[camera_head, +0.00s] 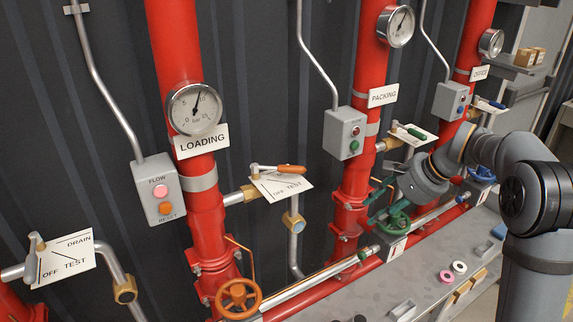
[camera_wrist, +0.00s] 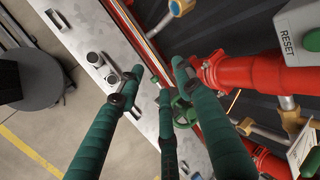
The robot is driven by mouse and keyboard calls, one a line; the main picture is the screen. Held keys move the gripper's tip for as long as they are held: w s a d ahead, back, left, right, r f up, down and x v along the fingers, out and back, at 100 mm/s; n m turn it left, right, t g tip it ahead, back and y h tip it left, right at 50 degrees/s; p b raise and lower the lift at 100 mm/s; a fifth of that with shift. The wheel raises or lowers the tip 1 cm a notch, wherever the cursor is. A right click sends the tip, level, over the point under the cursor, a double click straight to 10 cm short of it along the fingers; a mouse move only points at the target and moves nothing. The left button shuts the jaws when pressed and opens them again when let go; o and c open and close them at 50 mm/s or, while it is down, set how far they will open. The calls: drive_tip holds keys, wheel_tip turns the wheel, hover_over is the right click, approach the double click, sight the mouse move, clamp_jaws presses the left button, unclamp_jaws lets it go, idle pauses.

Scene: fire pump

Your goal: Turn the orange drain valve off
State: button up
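The orange-handled valve lever (camera_head: 291,169) is in the head view, on the red pipe marked LOADING. It lies across the top of a white plate (camera_head: 280,187) that reads OFF at lower left and TEST at lower right; the lever points right and covers the plate's upper part. My gripper (camera_head: 378,190) is to the right of this lever, apart from it, near the PACKING pipe and a green handwheel (camera_head: 397,218). In the wrist view my gripper (camera_wrist: 160,76) shows three green fingers spread apart, with nothing between them. The orange lever is not visible there.
An orange handwheel (camera_head: 238,297) sits low on the LOADING pipe. A green-handled lever (camera_head: 409,132) is on the PACKING pipe. A grey switch box (camera_head: 344,133) juts out between the pipes. A grey ledge (camera_head: 420,275) with small parts runs below. Another lever plate (camera_head: 64,258) is far left.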

drive_tip(key=w+a+m+g+y, duration=0.2)
drive_tip(key=a+m+y, duration=0.25)
drive_tip(key=a, duration=0.45)
drive_tip(key=m+y, duration=0.7)
drive_tip(key=y, duration=0.1)
approach(279, 167)
drive_tip(key=a+f, duration=0.1)
drive_tip(key=a, duration=0.1)
drive_tip(key=shift+g, duration=0.4)
drive_tip(key=a+p, duration=0.1)
drive_tip(key=a, duration=0.4)
drive_tip(key=w+a+p, duration=0.1)
drive_tip(key=a, duration=0.1)
drive_tip(key=shift+a+r+p, duration=0.2)
drive_tip(key=shift+r+p, duration=0.05)
drive_tip(key=shift+p, duration=0.1)
drive_tip(key=shift+w+a+f, duration=0.25)
drive_tip(key=shift+a, duration=0.25)
drive_tip(key=shift+d+r, duration=0.1)
drive_tip(key=shift+d, duration=0.1)
drive_tip(key=shift+c, duration=1.1)
drive_tip(key=c, duration=0.6)
clamp_jaws()
